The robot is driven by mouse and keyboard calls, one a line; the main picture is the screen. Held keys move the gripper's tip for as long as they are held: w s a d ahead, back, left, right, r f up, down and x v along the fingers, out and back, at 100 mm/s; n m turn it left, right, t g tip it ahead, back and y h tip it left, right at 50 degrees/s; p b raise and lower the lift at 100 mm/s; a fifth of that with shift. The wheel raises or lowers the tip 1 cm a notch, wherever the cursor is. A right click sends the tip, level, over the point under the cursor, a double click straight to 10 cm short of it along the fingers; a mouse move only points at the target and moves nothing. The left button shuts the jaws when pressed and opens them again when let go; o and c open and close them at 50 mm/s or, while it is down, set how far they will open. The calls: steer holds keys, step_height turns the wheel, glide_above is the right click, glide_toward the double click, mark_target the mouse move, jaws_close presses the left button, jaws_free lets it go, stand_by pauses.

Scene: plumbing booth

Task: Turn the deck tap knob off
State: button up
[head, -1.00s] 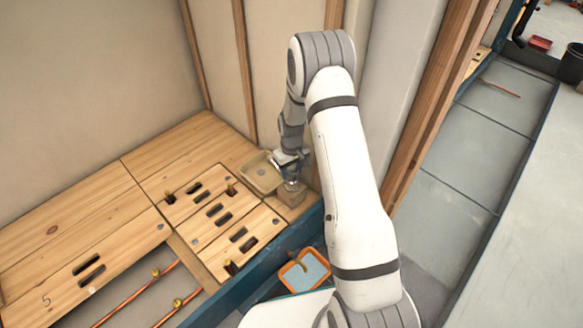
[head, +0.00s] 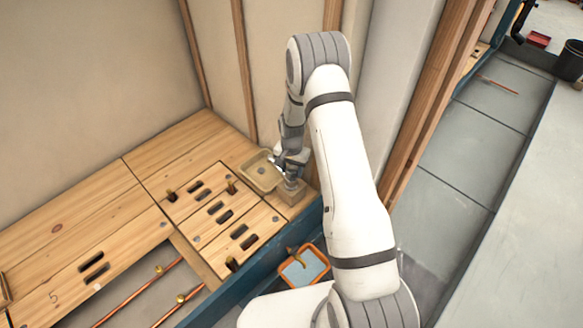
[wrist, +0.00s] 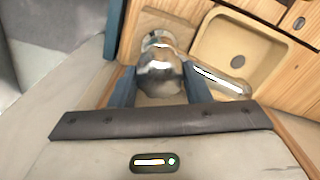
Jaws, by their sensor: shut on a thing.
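The deck tap is a shiny chrome fitting on a small wooden block (head: 290,192) at the right end of the wooden deck. In the wrist view, its rounded chrome knob (wrist: 160,68) sits between the two blue-grey fingers of my gripper (wrist: 160,92). The fingers are shut on the knob from both sides. The tap's chrome spout (wrist: 222,80) points right, toward a beige basin (wrist: 238,50). In the head view, my gripper (head: 290,178) is over the block and hides most of the tap.
The beige basin (head: 262,172) sits just left of the tap. Slotted wooden deck boards (head: 215,210) spread left, with copper pipes (head: 140,292) in an open gap. An orange-rimmed tray (head: 318,254) is below the blue deck edge. Wall studs stand close behind.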

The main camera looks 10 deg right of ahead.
mark_target(292, 168)
steer(key=shift+w+m, duration=0.1)
steer(key=shift+m, duration=1)
steer(key=shift+d, duration=0.1)
steer(key=o, duration=1)
steer(key=shift+r, duration=0.1)
step_height(292, 168, up, 8)
steer(key=p, duration=0.3)
steer(key=shift+f, duration=0.2)
